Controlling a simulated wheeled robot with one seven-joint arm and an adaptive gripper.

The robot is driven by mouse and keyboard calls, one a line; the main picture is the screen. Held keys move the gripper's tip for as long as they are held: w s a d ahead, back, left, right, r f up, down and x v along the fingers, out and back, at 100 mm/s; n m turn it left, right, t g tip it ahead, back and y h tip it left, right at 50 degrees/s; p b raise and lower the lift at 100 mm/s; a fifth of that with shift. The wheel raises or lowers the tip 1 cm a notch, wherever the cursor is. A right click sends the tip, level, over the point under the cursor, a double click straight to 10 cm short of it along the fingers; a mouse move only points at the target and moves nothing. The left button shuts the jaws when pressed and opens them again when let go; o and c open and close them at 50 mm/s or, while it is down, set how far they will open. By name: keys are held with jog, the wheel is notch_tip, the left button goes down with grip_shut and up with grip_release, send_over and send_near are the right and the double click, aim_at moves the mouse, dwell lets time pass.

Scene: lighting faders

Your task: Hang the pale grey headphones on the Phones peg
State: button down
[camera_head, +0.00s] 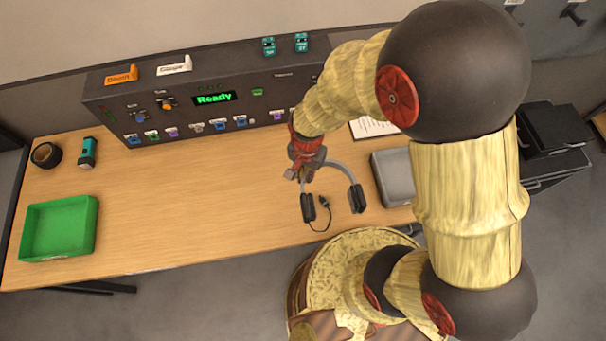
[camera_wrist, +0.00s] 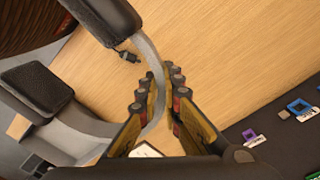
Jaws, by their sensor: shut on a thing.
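The pale grey headphones (camera_head: 347,170) hang from my gripper (camera_head: 306,172) over the front right part of the table, with their dark ear cups and a short black cable with a plug hanging down. In the wrist view my gripper (camera_wrist: 160,98) is shut on the grey headband (camera_wrist: 153,65), which runs between the fingers. One ear cup (camera_wrist: 105,18) is at the top and the other (camera_wrist: 38,92) at the left. A dark peg (camera_head: 573,13) sticks out of the wall at the upper right; its label cannot be read, so I cannot tell whether it is the Phones peg.
A control desk (camera_head: 200,112) with a green "Ready" display stands along the table's back. A green tray (camera_head: 60,229), tape roll (camera_head: 46,154) and teal torch (camera_head: 87,152) are at left. A grey tray (camera_head: 392,176) lies right of the headphones. The table's middle is clear.

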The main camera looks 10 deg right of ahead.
jog(key=b, duration=0.1)
send_near(285, 165)
jog(key=s+d+r, duration=0.2)
jog(key=s, duration=0.2)
jog(key=w+f, duration=0.1)
jog(key=w+a+f, duration=0.1)
jog(key=f, duration=0.1)
jog(key=shift+w+a+f+b, duration=0.2)
jog(key=shift+w+f+b, duration=0.1)
jog(key=shift+w+a+f, duration=0.2)
jog(key=shift+w+f, duration=0.25)
jog(key=shift+f, duration=0.05)
jog(key=f, duration=0.3)
jog(key=shift+w+a+f, duration=0.1)
jog(key=shift+w+f, duration=0.2)
jog(key=shift+w, duration=0.05)
jog(key=shift+b, duration=0.3)
jog(key=c, duration=2.5)
grip_release()
jog(key=shift+f, duration=0.15)
jog(key=o, duration=0.5)
